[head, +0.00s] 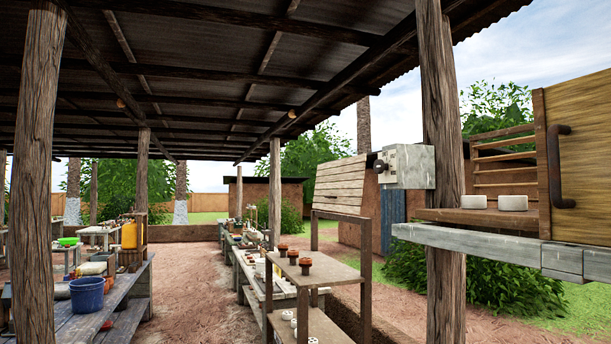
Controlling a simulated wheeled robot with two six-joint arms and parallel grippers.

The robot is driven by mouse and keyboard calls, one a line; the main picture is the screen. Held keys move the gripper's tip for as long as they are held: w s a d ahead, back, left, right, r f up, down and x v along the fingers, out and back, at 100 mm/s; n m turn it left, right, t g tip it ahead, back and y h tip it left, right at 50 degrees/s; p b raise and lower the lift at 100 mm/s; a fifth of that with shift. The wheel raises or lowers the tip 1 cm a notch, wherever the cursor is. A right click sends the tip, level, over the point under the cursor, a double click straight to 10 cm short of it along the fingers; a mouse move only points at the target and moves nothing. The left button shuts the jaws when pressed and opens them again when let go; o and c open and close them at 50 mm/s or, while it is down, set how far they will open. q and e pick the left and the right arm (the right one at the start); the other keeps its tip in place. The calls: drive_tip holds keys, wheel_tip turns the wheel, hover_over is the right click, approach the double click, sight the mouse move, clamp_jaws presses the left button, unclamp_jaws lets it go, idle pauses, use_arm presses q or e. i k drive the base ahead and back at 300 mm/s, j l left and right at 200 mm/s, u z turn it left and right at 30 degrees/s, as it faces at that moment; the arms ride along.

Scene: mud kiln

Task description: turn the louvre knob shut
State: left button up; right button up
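A small dark round knob (380,166) sticks out from the left side of a pale, weathered box (408,166) fixed to a wooden post (441,200), right of the middle in the head view. I take it to be the louvre knob, but its turn position is too small to tell. A slatted wooden panel (340,186) is tilted just left of the box. Other wooden slats (503,158) show in an opened cabinet at the right, with gaps between them. Neither of my grippers is in view.
The cabinet's wooden door (580,160) with a dark handle (556,166) stands at the right, above a grey beam (490,243). Two white cups (513,202) sit inside. A wooden rack (310,280) with brown pots stands below the panel. A dirt path (195,280) lies open between tables.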

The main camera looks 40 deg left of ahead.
sight(379, 166)
drive_tip(key=u, duration=0.75)
